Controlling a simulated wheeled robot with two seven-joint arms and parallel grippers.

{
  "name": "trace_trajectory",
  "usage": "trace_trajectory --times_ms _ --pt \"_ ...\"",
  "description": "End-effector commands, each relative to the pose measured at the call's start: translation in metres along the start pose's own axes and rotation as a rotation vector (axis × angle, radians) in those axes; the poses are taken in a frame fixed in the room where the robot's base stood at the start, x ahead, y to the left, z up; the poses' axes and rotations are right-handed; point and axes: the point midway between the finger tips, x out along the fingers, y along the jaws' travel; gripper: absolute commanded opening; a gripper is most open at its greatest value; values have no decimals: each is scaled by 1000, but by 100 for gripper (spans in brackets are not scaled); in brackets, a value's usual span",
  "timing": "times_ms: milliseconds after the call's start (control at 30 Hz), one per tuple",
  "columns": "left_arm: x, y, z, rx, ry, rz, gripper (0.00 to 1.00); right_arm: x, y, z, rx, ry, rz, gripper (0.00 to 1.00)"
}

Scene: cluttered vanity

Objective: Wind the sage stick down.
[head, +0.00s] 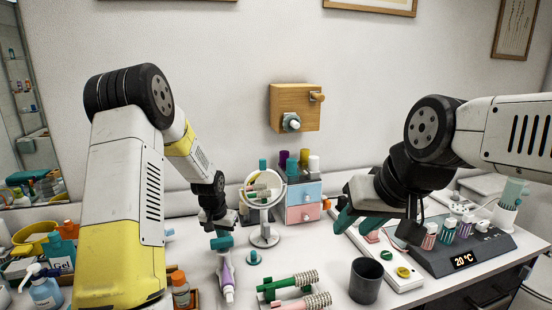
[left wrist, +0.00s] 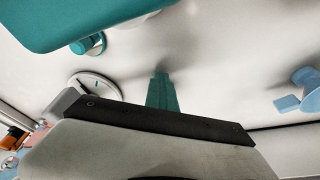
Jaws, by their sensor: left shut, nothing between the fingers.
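I cannot tell for sure which thing is the sage stick. A small teal-green round piece (head: 254,258) with a knob on top stands on the table in front of the mirror. Several capped sticks (head: 283,159), teal, purple and white, stand at the small drawers. My left gripper (head: 222,242) points down, shut and empty, with teal fingers just above a white and purple tube (head: 226,275); I cannot tell whether they touch. In the left wrist view a teal finger fills the top left. My right gripper (head: 360,220) is open and empty, above the right side of the table.
A round mirror (head: 264,215) and blue-pink drawers (head: 304,202) stand at the back. Two brushes (head: 290,283) and a dark cup (head: 366,281) are in front. A grey console (head: 465,250) is at right; bottles (head: 45,290) crowd the left. A wooden box (head: 295,106) hangs on the wall.

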Motion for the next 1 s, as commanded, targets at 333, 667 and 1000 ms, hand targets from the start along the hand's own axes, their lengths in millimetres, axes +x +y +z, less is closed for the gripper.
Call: trace_trajectory --times_ms 333,667,1000 --pt "-1 -11 1 0 3 -1 0 0 0 0 0 0 0 36" --pt "0 -20 0 0 1 -1 0 0 0 0 0 0 0 36" --pt "0 -24 -2 0 1 0 0 0 0 0 0 0 0 36"
